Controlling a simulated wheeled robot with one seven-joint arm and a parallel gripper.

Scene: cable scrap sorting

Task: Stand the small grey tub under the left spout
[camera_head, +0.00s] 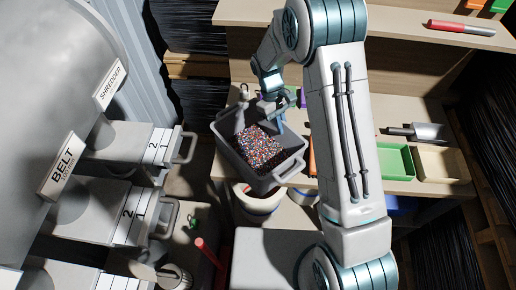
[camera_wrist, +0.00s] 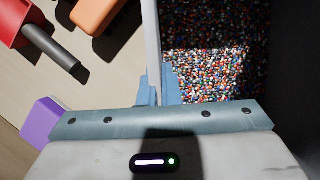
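The grey tub (camera_head: 237,162), filled with multicoloured granules (camera_head: 262,148), is off to the right of the machine, its opening facing up and its body a little turned. My gripper (camera_head: 272,108) is at its far rim. In the wrist view, the blue-grey fingertips (camera_wrist: 156,92) sit on either side of the tub's wall (camera_wrist: 152,38) and pinch it, with granules on the right side. No part is clearly recognisable as the left spout. The tub's underside is hidden.
The machine on the left carries BELT (camera_head: 62,167) and SHREDDER (camera_head: 109,84) signs and grey boxes with handles (camera_head: 187,147). A white bucket (camera_head: 258,205) is below the tub. A green tray (camera_head: 396,160) and scoop (camera_head: 425,131) are on the bench at right.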

